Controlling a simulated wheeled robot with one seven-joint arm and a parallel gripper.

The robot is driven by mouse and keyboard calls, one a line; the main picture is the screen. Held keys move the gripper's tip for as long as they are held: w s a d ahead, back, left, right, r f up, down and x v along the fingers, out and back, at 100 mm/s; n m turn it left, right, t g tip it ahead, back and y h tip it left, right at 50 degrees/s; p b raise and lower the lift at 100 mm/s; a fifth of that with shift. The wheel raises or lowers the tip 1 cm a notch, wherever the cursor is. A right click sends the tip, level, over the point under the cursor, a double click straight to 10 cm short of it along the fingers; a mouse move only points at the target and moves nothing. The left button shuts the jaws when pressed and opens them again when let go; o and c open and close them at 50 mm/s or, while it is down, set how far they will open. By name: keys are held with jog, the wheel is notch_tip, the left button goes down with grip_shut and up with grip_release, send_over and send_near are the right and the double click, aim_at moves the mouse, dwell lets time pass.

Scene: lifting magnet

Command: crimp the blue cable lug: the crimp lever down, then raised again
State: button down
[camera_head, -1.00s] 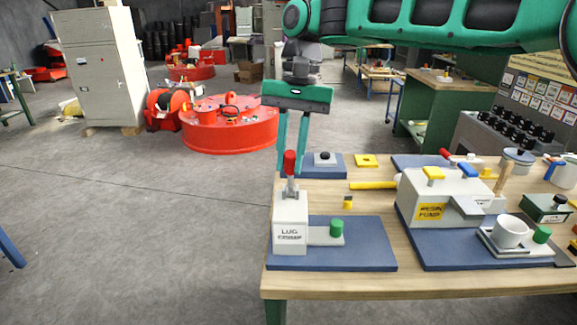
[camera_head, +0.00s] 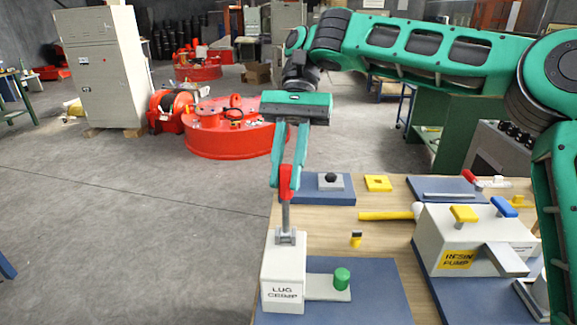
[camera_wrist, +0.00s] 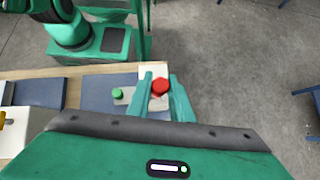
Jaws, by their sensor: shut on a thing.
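The white lug crimp box (camera_head: 284,272) stands on a blue base plate (camera_head: 375,300) at the near left of the bench. Its crimp lever (camera_head: 285,215) is a grey rod with a red grip and stands upright from the box top. My gripper (camera_head: 286,186) is shut on the red grip from above. In the wrist view the red grip (camera_wrist: 159,87) lies between the two green fingers. A green knob (camera_head: 341,276) sits on the grey shelf beside the box; it also shows in the wrist view (camera_wrist: 117,93). I cannot make out a blue cable lug.
The resin pump (camera_head: 470,240), with yellow and blue handles, stands to the right. A yellow-handled hammer (camera_head: 390,215), a yellow block (camera_head: 378,183) and a black-knobbed fixture (camera_head: 330,182) lie behind. Open floor is left of the bench.

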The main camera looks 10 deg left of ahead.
jog(key=shift+w, duration=0.25)
jog(key=c, duration=1.6)
grip_release()
jog(key=shift+s, duration=0.1)
